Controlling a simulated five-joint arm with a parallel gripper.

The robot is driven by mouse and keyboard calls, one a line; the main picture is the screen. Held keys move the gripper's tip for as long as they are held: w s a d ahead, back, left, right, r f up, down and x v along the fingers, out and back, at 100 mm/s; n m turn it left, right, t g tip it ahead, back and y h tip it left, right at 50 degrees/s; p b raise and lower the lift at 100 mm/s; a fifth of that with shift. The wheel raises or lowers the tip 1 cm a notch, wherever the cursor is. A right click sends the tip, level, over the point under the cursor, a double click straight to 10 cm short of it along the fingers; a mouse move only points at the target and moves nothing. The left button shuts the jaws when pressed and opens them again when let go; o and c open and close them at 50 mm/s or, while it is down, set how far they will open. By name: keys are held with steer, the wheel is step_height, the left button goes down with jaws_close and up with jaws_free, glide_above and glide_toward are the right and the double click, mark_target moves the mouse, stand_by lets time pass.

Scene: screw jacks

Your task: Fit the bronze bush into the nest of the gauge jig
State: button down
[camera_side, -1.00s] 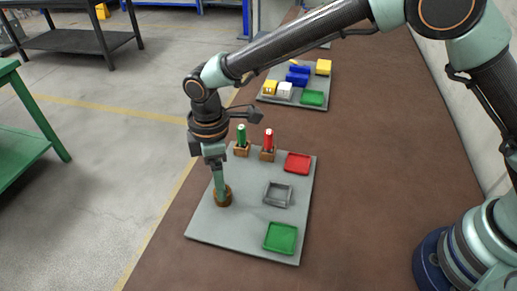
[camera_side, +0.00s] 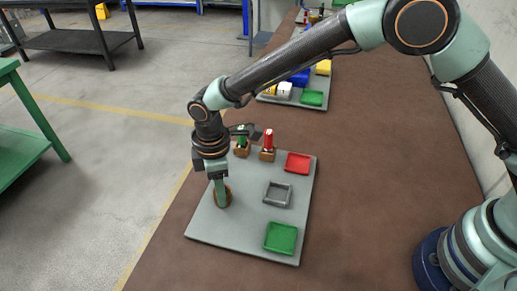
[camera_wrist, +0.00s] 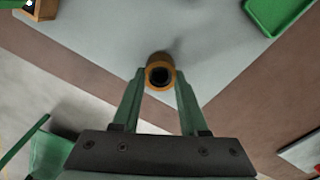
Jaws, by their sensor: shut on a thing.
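The bronze bush (camera_side: 229,196) is a short orange-brown ring at the left side of the grey plate (camera_side: 232,232). In the wrist view the bush (camera_wrist: 160,88) shows its dark bore, between my green fingers. My gripper (camera_side: 221,195) points down and is shut on the bush from both sides, low at the plate. Whether the bush touches the plate I cannot tell. A grey square frame with a raised rim, which looks like the nest of the gauge jig (camera_side: 266,193), lies on the plate to the right of the bush. Its inside is clear.
A red tray (camera_side: 298,162) and a green tray (camera_side: 281,238) flank the grey frame. A red cylinder (camera_side: 268,138) stands in a brown block behind; a green one (camera_side: 242,142) is partly hidden by my arm. A second plate with coloured blocks (camera_side: 297,78) lies farther back.

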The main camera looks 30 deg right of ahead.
steer(key=shift+r, duration=0.15)
step_height(320, 180, up, 19)
steer(key=s+d, duration=0.5)
steer(key=d, duration=0.6)
step_height(320, 180, down, 19)
steer(key=shift+d+f, duration=0.1)
steer(key=shift+d, duration=0.05)
stand_by(0.4)
steer(key=shift+f, duration=0.1)
steer(key=shift+c, duration=2.2)
jaws_free()
